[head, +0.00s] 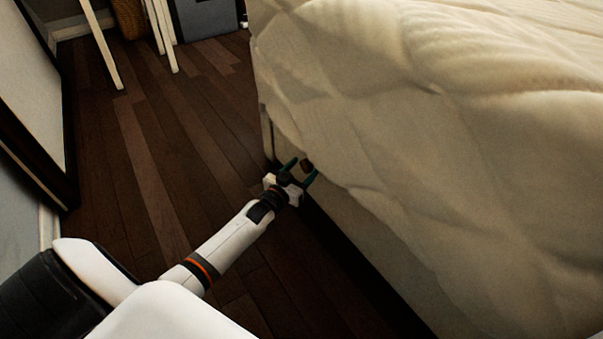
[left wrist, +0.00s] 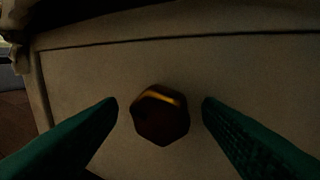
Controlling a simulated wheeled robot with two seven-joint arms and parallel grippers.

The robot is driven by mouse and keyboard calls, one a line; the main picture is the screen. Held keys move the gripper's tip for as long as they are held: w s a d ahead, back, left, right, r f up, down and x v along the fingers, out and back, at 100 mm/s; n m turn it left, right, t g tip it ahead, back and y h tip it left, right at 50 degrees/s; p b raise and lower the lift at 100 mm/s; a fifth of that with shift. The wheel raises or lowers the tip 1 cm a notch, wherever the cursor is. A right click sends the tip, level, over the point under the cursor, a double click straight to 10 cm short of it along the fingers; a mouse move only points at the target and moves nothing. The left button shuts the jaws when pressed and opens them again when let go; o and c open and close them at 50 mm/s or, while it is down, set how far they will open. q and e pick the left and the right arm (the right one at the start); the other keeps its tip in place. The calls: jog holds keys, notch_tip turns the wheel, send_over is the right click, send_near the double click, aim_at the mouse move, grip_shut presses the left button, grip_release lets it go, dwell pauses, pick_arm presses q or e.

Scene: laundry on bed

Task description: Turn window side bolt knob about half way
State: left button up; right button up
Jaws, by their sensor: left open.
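The bolt knob (left wrist: 160,115) is a dark brown, many-sided knob with a gold glint on its upper edge. It sits on a pale flat panel (left wrist: 230,70) in the left wrist view. In the head view the knob (head: 306,164) is a small brown shape at the side of the bed. My left gripper (head: 302,168) is open, with its green fingers either side of the knob. In the left wrist view the fingers of the left gripper (left wrist: 161,104) flank the knob with a gap on each side. My right gripper is not in view.
The bed (head: 450,120) with its cream quilt fills the right, and the quilt's edge hangs close above my left gripper. The dark wooden floor (head: 170,150) is clear at left. White legs (head: 103,45) of furniture and a grey box (head: 205,18) stand at the back.

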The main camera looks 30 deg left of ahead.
pick_arm(q)
jog(key=c, duration=0.9)
jog(key=shift+c, duration=0.2)
